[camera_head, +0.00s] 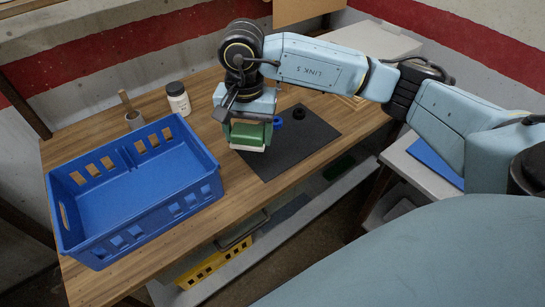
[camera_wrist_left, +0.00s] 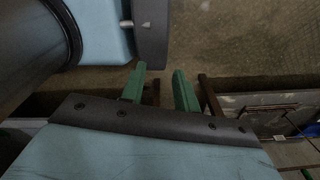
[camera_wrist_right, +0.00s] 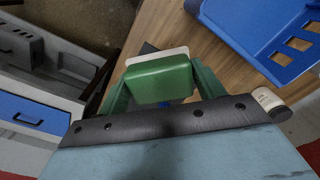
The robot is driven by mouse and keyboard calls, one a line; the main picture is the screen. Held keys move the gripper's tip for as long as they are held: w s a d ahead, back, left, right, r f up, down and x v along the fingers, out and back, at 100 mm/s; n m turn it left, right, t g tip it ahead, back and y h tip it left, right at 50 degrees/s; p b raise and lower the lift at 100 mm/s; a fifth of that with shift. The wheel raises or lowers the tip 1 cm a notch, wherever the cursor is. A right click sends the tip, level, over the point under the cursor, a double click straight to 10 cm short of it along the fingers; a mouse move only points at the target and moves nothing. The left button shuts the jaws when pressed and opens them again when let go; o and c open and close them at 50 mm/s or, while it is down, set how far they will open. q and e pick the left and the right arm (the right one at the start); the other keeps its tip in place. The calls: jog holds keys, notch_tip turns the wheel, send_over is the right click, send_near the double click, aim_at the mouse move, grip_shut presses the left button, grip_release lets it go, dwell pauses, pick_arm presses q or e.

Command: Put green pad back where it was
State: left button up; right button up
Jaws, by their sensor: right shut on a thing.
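The green pad (camera_head: 248,137), a green block with a white edge, is in my right gripper (camera_head: 251,124) in the head view. It is held above the wooden table, at the left edge of the dark mat (camera_head: 312,148). In the right wrist view the pad (camera_wrist_right: 160,82) sits between the two green fingers, its white edge facing away from the wrist. Whether it touches anything below cannot be told. My left gripper (camera_wrist_left: 159,72) shows only in the left wrist view, its two fingers apart with nothing between them.
A blue crate (camera_head: 205,190) stands left of the gripper. Behind it are a white bottle (camera_head: 178,98) and a cup with a wooden-handled tool (camera_head: 133,118). A blue ring (camera_head: 277,122) and a black ring (camera_head: 299,113) lie on the mat. The mat's right part is clear.

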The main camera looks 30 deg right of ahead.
jog(key=m, duration=0.3)
jog(key=d+m, duration=0.1)
jog(key=m, duration=0.1)
jog(key=shift+w+f, duration=0.2)
jog(key=shift+w, duration=0.2)
jog(key=m, duration=0.3)
jog(key=w+d+m, duration=0.1)
jog(key=m, duration=0.1)
jog(key=shift+f+p, duration=0.25)
jog(key=shift+p, duration=0.15)
jog(key=m, duration=0.3)
jog(key=m+p, duration=0.2)
jog(key=m, duration=2.1)
send_near(271, 160)
notch_tip(271, 160, down, 6)
jog(key=shift+w+f, duration=0.1)
jog(key=shift+f, duration=0.1)
pick_arm(q)
jog(key=r, duration=0.1)
jog(key=w+r, duration=0.1)
jog(key=shift+r, duration=0.4)
